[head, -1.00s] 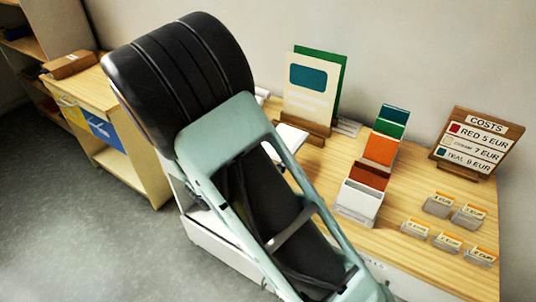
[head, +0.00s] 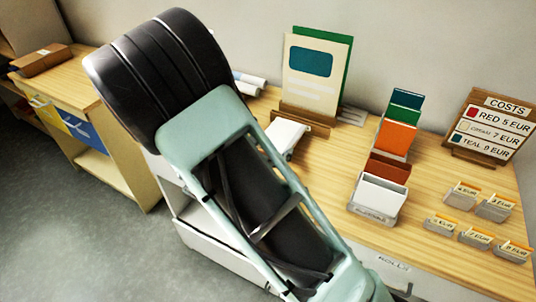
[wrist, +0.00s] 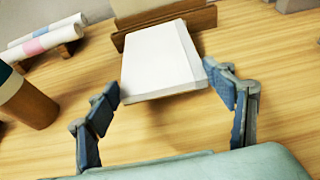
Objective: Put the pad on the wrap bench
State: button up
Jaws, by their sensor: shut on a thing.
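The pad, a thick white block of sheets (wrist: 160,60), lies between my fingertips in the wrist view, its far end close to a brown wooden stand. In the head view the pad (head: 287,136) shows at the front of that stand, partly behind my arm. My gripper (wrist: 166,96) is shut on the near part of the pad. The fingers are hidden behind my arm in the head view. I cannot tell whether the pad touches the tabletop. The pale wooden bench under it (head: 330,180) has a front label reading ROLLS. No label in view names the wrap bench.
The wooden stand (head: 305,121) holds cream and green cards. A card rack (head: 378,202), several small tag holders (head: 463,194) and a COSTS sign (head: 492,127) stand to the right. Rolls (wrist: 45,37) and a brown cylinder (wrist: 28,103) are left. Another table (head: 85,85) is farther left.

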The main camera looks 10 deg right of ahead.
notch_tip(320, 180, down, 2)
jog(key=shift+w+f+b, duration=0.1)
jog(key=shift+w+b, duration=0.05)
jog(key=shift+b, duration=0.4)
jog(key=shift+a+f+b, duration=0.1)
jog(key=shift+f+b, duration=0.25)
jog(key=shift+f, duration=0.1)
jog(key=shift+f, duration=0.1)
jog(key=o, duration=1.3)
jog(key=shift+c, duration=0.2)
